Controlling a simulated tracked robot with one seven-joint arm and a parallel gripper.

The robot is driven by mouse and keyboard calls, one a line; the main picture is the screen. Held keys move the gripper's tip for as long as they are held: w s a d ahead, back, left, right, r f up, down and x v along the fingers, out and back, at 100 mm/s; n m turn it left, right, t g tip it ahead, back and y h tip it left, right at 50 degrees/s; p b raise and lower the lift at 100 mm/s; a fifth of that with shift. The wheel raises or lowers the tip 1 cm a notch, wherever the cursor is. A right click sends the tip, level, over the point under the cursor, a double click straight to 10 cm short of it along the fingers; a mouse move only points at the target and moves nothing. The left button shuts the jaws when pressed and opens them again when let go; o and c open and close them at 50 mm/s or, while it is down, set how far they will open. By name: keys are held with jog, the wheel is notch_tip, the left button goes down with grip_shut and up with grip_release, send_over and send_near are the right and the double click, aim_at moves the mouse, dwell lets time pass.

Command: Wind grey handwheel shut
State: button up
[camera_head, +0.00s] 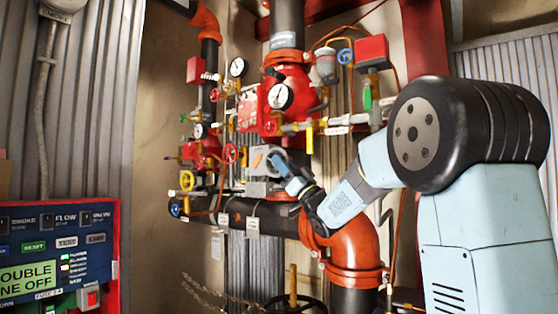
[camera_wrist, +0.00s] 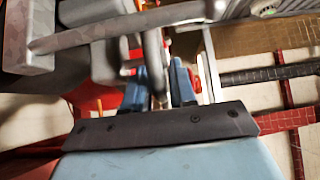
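The grey handwheel (camera_wrist: 120,28) fills the upper left of the wrist view, close to my gripper. Its curved grey rim dips down toward the space between my two blue fingers. In the head view the grey handwheel (camera_head: 260,158) sits on the pipework left of my gripper (camera_head: 281,166), partly hidden by it. My gripper (camera_wrist: 158,82) shows its fingers apart in the wrist view, with part of the rim at or between their tips. I cannot tell whether either finger touches the rim.
Red valves and gauges (camera_head: 280,96) crowd above my gripper. A thick black pipe (camera_head: 235,208) and an orange elbow (camera_head: 355,248) lie just below. A control panel (camera_head: 55,250) stands at lower left. Another handwheel (camera_head: 292,303) is at the bottom.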

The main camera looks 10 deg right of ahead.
jog(key=shift+x, duration=1.1)
grip_shut()
